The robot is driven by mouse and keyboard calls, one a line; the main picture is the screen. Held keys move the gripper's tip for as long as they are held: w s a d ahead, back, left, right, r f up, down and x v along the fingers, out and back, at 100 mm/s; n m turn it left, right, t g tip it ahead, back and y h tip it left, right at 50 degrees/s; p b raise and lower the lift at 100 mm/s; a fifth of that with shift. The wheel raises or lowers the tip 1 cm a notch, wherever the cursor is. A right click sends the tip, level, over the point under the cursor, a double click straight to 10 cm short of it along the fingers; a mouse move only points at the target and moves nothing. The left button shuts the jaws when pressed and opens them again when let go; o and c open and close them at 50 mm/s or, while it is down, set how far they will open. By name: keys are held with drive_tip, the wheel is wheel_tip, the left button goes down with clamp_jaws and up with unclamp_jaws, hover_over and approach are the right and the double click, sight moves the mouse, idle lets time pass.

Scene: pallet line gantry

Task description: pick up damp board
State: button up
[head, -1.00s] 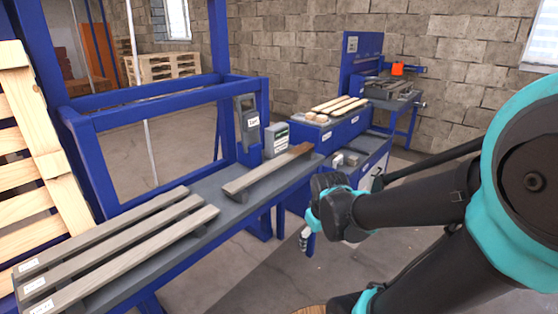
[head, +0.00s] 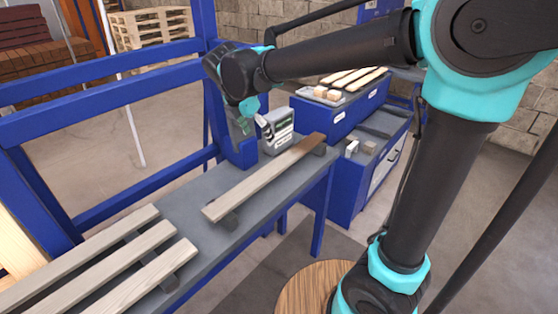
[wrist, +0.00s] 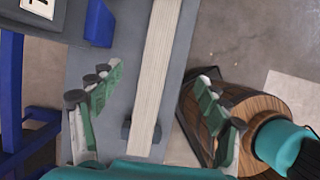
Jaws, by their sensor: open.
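The single board (head: 262,180) lies on the grey bench, light grey along most of its length with a dark brown, damp-looking patch at its far right end. It rests on dark supports. In the wrist view the pale part of the board (wrist: 160,60) runs between my finger lines, and the dark end is out of that view. My gripper (head: 250,122) hangs above the back of the bench beside the meter. It is open and empty, with green fingers spread on either side of the board (wrist: 158,85) in the wrist view, apart from it.
Several pale boards (head: 110,262) lie at the bench's left. A grey-green box (head: 278,128) stands behind the board. Blue frame posts (head: 205,90) rise behind the bench. A blue cabinet (head: 345,112) with wood pieces stands at the right.

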approach(275, 166)
wheel_tip(275, 166, down, 3)
drive_tip(key=shift+s+d+r, duration=0.1)
drive_tip(key=shift+d, duration=0.1)
drive_tip(key=shift+w+x, duration=0.15)
drive_tip(key=shift+x, duration=1.15)
drive_tip(key=shift+w+x, duration=0.2)
drive_tip(key=shift+x, duration=1.1)
drive_tip(key=shift+r, duration=0.15)
drive_tip(key=c, duration=1.6)
drive_tip(key=shift+r, duration=0.15)
